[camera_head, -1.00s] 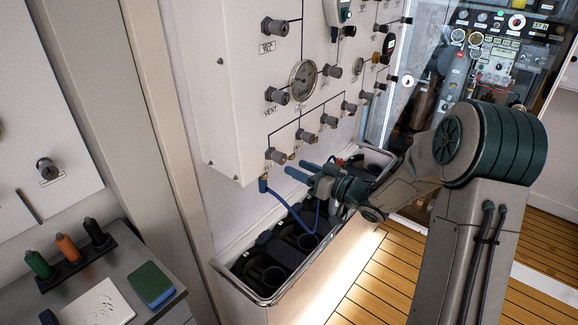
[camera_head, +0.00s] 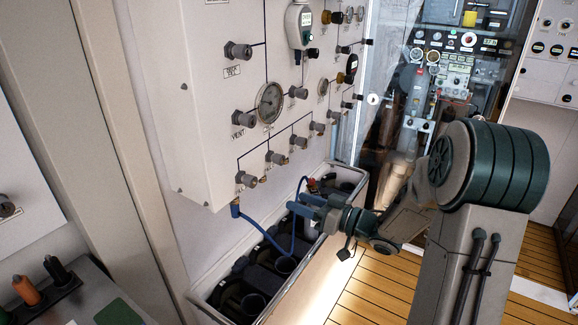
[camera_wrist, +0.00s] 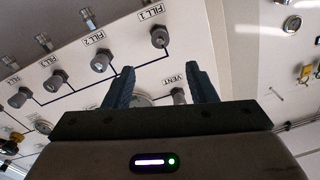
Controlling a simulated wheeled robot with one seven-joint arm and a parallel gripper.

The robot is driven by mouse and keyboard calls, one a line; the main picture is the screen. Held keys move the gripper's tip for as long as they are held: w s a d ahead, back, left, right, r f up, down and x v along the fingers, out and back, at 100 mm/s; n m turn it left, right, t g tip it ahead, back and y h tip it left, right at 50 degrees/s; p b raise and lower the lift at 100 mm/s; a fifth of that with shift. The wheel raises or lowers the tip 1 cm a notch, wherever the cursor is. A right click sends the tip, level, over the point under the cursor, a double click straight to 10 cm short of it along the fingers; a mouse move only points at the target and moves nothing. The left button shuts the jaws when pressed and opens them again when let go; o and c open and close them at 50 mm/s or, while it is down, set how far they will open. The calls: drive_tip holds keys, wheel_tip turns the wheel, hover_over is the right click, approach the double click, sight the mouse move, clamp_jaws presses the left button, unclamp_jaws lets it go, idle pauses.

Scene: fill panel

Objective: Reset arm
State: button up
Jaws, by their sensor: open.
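My gripper (camera_head: 306,207) is at the end of my arm, in front of the panel's lower edge and above the bottle trough. Its two blue fingers are apart with nothing between them. In the wrist view, my gripper (camera_wrist: 161,80) also shows open, its fingers pointing toward the white fill panel (camera_wrist: 215,20). The panel in the head view (camera_head: 200,120) carries grey knobs, a round gauge (camera_head: 270,102) and dark lines. A blue hose (camera_head: 262,232) hangs from a fitting at the panel's lower corner and loops behind my gripper; I cannot tell whether they touch.
A metal-railed trough (camera_head: 262,312) with dark cylinders stands below the panel, close under my gripper. Wooden floor (camera_head: 375,290) is free to the right. A glass door stands behind.

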drive_tip(key=w+d+r+m+t+h, duration=0.1)
drive_tip(key=w+d+m+t+h, duration=0.3)
drive_tip(key=h, duration=0.6)
drive_tip(key=s+d+m+g+h, duration=0.2)
drive_tip(key=s+d+g+h, duration=0.2)
drive_tip(key=s+d+h, duration=0.3)
drive_tip(key=s+a+m+g+y, duration=0.1)
drive_tip(key=s+a+g, duration=0.1)
drive_tip(key=s, duration=0.9)
drive_tip(key=s+a+f+m+g+y, duration=0.1)
drive_tip(key=s+a+g, duration=0.2)
drive_tip(key=s, duration=0.8)
drive_tip(key=g, duration=0.2)
drive_tip(key=shift+a+g, duration=0.25)
drive_tip(key=shift+g, duration=0.05)
